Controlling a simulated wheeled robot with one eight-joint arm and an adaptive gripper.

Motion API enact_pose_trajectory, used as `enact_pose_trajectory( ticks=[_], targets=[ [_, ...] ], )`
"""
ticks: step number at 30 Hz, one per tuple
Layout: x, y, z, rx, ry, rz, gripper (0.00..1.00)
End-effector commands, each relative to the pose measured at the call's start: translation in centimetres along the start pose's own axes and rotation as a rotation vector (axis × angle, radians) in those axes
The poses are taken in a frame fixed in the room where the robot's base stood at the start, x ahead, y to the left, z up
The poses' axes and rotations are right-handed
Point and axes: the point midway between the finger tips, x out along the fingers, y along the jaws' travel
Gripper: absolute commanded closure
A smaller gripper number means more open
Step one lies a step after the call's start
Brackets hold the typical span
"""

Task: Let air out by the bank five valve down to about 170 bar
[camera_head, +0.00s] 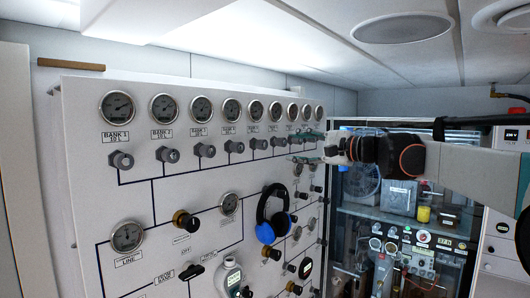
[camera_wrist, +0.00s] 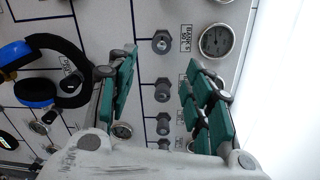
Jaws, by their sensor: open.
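The bank five valve (camera_head: 258,144) is a small dark grey knob in the upper valve row, below its round gauge (camera_head: 255,111). In the wrist view, the topmost knob (camera_wrist: 162,42) appears to be this valve, beside a blurry label and gauge (camera_wrist: 216,40); the needle reading is too small to tell. My gripper (camera_head: 308,147) is right of this valve in the head view. In the wrist view, my gripper (camera_wrist: 163,62) has its green-padded fingers spread wide and empty. The knob shows between and slightly beyond the fingertips, with no visible contact.
Black-and-blue headphones (camera_head: 270,218) hang on the panel (camera_head: 85,205) below the valve row, left of my fingers in the wrist view (camera_wrist: 38,92). Neighbouring knobs (camera_wrist: 163,92) are close together. A glass-fronted cabinet (camera_head: 405,210) stands at the right.

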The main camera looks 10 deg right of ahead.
Motion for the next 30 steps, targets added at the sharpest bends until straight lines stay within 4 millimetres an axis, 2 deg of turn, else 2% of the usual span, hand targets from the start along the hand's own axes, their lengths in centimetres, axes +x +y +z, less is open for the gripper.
enact_pose_trajectory(
  ticks=[9,15,18,23,30],
  targets=[
    [-1.0,0.3,-0.4,0.738,-0.027,-0.014,0.53],
    [-1.4,0.4,-0.5,1.061,-0.042,-0.014,0.53],
    [-1.5,0.3,-0.5,1.139,-0.047,-0.013,0.53],
    [-0.9,0.2,-0.5,1.173,-0.049,-0.012,0.53],
    [3.0,0.0,-0.2,1.171,-0.051,-0.009,0.53]
  ],
)
